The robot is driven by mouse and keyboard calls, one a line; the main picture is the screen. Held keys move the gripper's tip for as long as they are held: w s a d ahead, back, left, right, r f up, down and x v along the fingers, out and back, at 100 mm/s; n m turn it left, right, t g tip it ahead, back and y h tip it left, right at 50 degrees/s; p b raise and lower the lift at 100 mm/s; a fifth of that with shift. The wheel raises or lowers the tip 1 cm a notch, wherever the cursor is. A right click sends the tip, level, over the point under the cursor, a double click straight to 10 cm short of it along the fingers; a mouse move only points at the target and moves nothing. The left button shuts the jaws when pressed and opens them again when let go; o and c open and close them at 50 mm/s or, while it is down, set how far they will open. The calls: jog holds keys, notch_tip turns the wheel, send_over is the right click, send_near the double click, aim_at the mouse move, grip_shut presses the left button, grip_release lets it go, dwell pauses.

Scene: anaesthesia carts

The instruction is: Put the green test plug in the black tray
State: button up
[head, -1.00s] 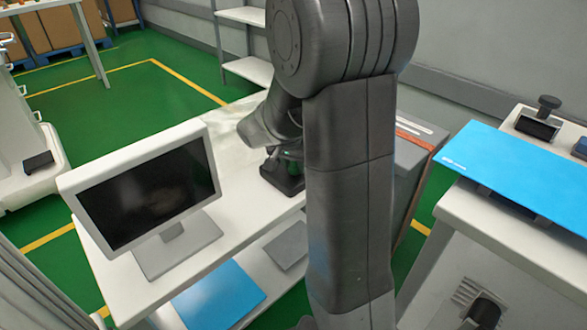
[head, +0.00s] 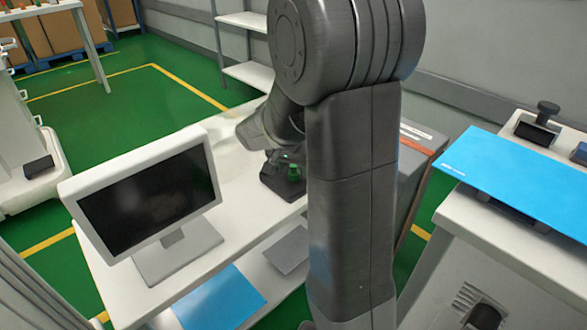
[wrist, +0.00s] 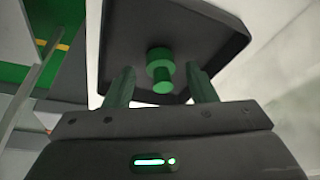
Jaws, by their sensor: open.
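The green test plug (wrist: 160,66) is a stepped green cylinder inside the outline of the black tray (wrist: 225,20) in the wrist view. It appears to rest on the tray's floor, clear of the rim. In the head view the plug (head: 294,173) shows small and green over the black tray (head: 270,186), which sits on the white table beside the monitor. My gripper (wrist: 160,84) is open. Its two fingers stand apart on either side of the plug, with visible gaps. My arm hides part of the tray's surroundings in the head view.
A white monitor (head: 145,195) stands on the table (head: 240,215) left of the tray. A grey cabinet (head: 415,175) stands behind my arm. A blue panel (head: 515,180) lies on the cart at right. Some tabletop between monitor and tray is clear.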

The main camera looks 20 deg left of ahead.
jog(key=p+v, duration=0.3)
jog(key=v, duration=0.7)
jog(key=shift+r, duration=0.35)
jog(key=shift+s, duration=0.15)
